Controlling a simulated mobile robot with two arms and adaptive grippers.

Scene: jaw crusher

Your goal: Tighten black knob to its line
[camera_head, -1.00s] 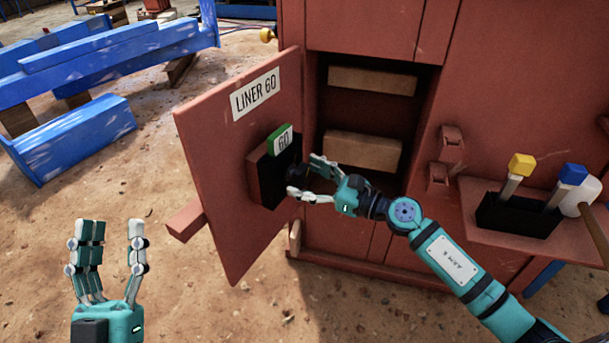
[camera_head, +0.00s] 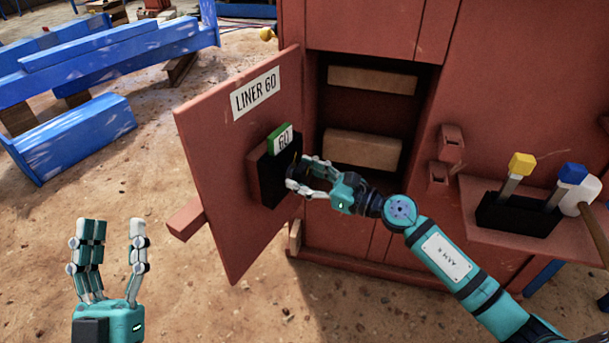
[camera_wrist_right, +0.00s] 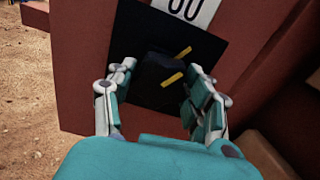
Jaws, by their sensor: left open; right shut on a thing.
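The black knob (camera_wrist_right: 156,71) sits on a black plate (camera_wrist_right: 133,38) on the inner face of the open red door (camera_head: 236,130). One yellow mark (camera_wrist_right: 173,79) shows at the knob and another yellow mark (camera_wrist_right: 183,53) lies above it, apart from it. My right gripper (camera_head: 303,179) has its fingers on both sides of the knob and is shut on it; in the wrist view its fingers (camera_wrist_right: 160,92) flank the knob. In the head view the fingers largely hide the knob. My left gripper (camera_head: 112,242) is open and empty, low at the left, away from the door.
A green-edged "60" tag (camera_head: 283,139) sits atop the plate, below the "LINER 60" label (camera_head: 255,91). The open cabinet (camera_head: 367,115) holds tan blocks. A shelf (camera_head: 500,255) with yellow- and blue-topped tools is at right. Blue beams (camera_head: 110,50) lie at left.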

